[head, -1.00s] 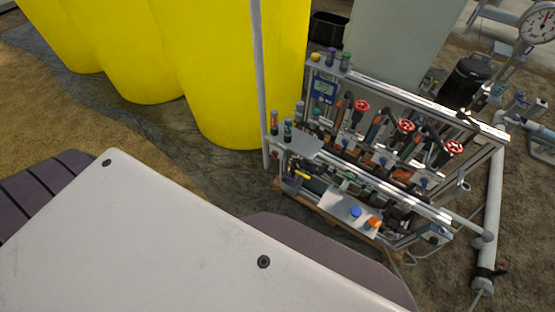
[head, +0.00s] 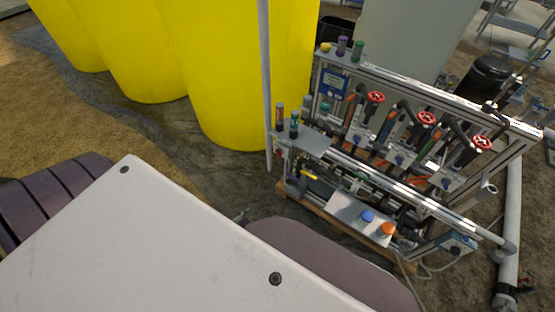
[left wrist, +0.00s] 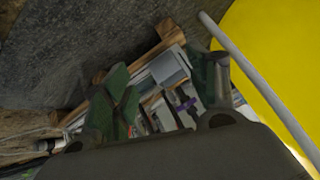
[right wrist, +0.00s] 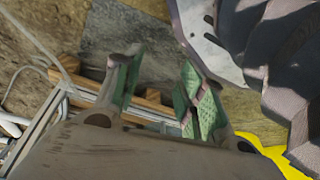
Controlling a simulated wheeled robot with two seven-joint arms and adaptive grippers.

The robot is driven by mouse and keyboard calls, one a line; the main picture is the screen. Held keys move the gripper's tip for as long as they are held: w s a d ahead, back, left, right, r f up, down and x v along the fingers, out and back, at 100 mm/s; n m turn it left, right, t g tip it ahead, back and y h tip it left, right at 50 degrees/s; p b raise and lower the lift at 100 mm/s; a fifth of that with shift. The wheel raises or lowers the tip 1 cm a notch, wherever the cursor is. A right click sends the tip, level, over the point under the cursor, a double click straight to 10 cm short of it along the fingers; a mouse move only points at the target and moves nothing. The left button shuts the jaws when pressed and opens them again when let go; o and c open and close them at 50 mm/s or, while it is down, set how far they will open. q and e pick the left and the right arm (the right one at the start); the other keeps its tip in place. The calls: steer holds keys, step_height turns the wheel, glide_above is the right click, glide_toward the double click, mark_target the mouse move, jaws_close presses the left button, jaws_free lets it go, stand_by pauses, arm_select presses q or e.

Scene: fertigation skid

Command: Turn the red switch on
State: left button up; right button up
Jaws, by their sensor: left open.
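A small red spot (head: 279,153) on the near left end of the skid may be the red switch; it is too small to read its position. The fertigation skid (head: 345,205) stands right of centre in the head view. My left gripper (left wrist: 165,97) is open and empty, with the skid's wooden base and parts beyond its green-padded fingers. In the head view, only a small tip of it (head: 241,216) shows past my white body panel, left of the skid and apart from it. My right gripper (right wrist: 160,95) is open and empty, pointing towards the ground and the skid's wooden base (right wrist: 153,99).
Red handwheels (head: 376,97) sit on the skid's upper rows. A thin grey pole (head: 266,90) rises at its left corner, before large yellow tanks (head: 225,80). A vertical pipe (head: 511,220) stands at the right.

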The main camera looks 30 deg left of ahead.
arm_select(q)
steer(key=w+a+r+m+t+h+b, duration=0.1)
steer(key=w+a+r+m+t+b, duration=0.1)
steer(key=w+r+b, duration=0.4)
steer(key=w+a+r+m+t+b, duration=0.3)
steer(key=w+r+t+b, duration=0.4)
steer(key=w+b, duration=0.5)
steer(key=shift+a+m+h+b, duration=0.15)
steer(key=shift+m+h+b, duration=0.25)
steer(key=shift+b, duration=2.25)
arm_select(e)
steer(key=w+a+r+t+y, duration=0.2)
steer(key=w+a+r, duration=0.4)
steer(key=w+r, duration=0.1)
steer(key=shift+w+r, duration=0.2)
steer(key=shift+w, duration=0.55)
steer(key=shift+f, duration=0.1)
